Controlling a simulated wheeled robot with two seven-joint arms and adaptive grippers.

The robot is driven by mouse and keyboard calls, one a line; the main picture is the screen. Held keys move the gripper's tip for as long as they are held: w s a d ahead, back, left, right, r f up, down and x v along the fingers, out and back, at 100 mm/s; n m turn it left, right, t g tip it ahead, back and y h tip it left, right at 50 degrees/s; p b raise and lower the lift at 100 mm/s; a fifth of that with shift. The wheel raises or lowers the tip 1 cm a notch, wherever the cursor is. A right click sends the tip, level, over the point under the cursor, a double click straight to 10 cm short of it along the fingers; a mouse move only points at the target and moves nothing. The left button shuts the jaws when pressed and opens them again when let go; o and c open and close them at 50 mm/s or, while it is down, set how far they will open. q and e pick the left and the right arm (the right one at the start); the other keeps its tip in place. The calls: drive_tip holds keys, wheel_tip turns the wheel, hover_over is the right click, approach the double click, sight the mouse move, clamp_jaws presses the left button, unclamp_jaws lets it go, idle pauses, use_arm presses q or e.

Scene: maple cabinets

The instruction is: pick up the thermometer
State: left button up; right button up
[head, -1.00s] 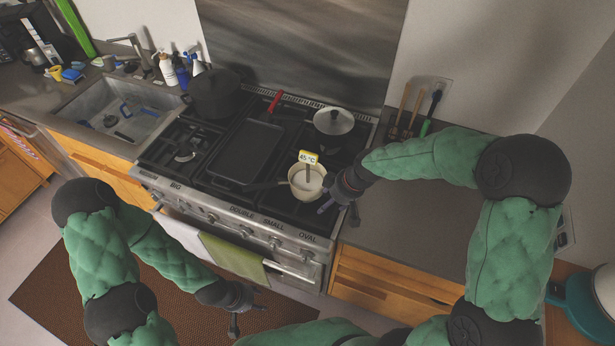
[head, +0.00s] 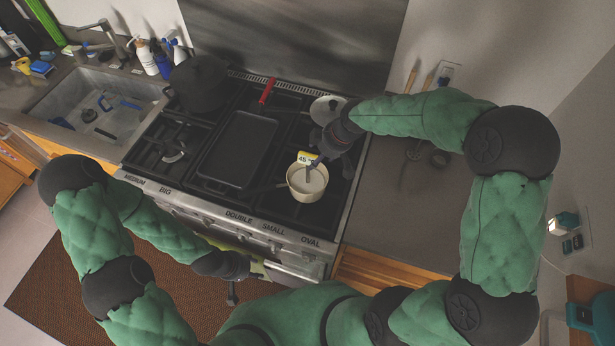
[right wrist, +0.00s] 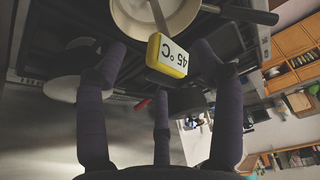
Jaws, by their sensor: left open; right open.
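The thermometer (head: 303,157) has a yellow and white head reading 45 °C and stands in the small cream saucepan (head: 307,195) on the stove's front right. In the right wrist view, the thermometer head (right wrist: 170,55) lies between the spread fingers of my right gripper (right wrist: 165,60), with its stem reaching into the pan (right wrist: 128,28). My right gripper (head: 318,155) is open at the thermometer; the fingers look apart from it and partly hide it in the head view. My left gripper (head: 240,286) is open and empty, low in front of the oven.
A metal lid (head: 322,108) lies behind my right gripper, and a dark pot (head: 198,82) stands at the back left. The counter (head: 395,205) right of the stove has free room.

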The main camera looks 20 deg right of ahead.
sight(310, 161)
drive_tip(key=shift+x, duration=0.8)
drive_tip(key=shift+w+p+x, duration=0.2)
drive_tip(key=shift+p+x, duration=0.05)
drive_tip(key=shift+x, duration=1)
drive_tip(key=shift+w+p+x, duration=0.2)
drive_tip(key=shift+x, duration=1.05)
drive_tip(key=shift+s+a+r, duration=0.1)
drive_tip(key=shift+a+r, duration=0.05)
drive_tip(key=shift+r, duration=0.05)
drive_tip(key=shift+c, duration=0.3)
